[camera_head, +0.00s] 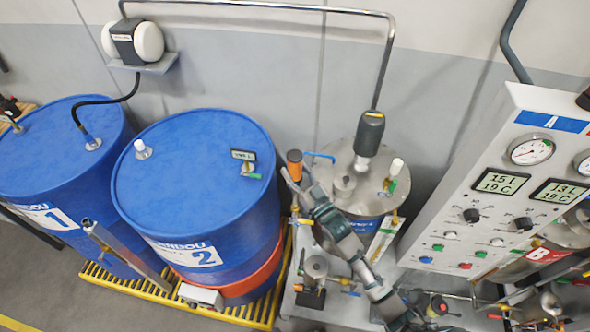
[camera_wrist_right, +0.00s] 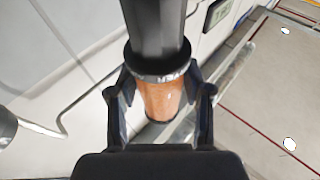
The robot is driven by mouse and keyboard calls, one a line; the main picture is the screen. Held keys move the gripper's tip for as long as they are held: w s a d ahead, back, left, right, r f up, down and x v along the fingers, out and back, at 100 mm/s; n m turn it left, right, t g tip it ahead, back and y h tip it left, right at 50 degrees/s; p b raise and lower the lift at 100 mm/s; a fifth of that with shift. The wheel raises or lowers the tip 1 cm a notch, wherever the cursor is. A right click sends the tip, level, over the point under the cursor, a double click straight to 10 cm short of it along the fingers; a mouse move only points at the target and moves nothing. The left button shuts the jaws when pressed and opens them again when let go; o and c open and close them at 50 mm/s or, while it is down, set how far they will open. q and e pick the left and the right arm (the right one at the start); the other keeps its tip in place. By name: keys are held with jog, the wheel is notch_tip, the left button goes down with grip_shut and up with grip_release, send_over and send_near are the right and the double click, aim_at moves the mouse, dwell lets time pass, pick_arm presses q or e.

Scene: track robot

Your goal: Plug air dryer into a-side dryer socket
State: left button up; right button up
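The air dryer appears as a cylinder with an orange section (camera_head: 294,160) in the head view. In the right wrist view its orange part (camera_wrist_right: 164,100) sits between the fingers, below a black body and dark collar. My right gripper (camera_head: 297,181) appears shut on it, with the fingertips against the sides near the collar (camera_wrist_right: 160,72). The held dryer is left of the steel tank lid (camera_head: 341,187). I cannot pick out the a-side dryer socket for certain. My left gripper is not in view.
Blue drums marked 1 (camera_head: 62,160) and 2 (camera_head: 196,185) stand left on a yellow grating (camera_head: 262,308). A control panel (camera_head: 490,190) with gauges and displays rises at the right. Valves and pipes crowd the bench.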

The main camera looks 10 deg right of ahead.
jog(key=o, duration=0.3)
jog(key=shift+s, duration=0.1)
jog(key=v, duration=1.1)
jog(key=shift+s+d+f, duration=0.15)
jog(key=shift+s+d, duration=0.1)
jog(key=shift+s, duration=0.05)
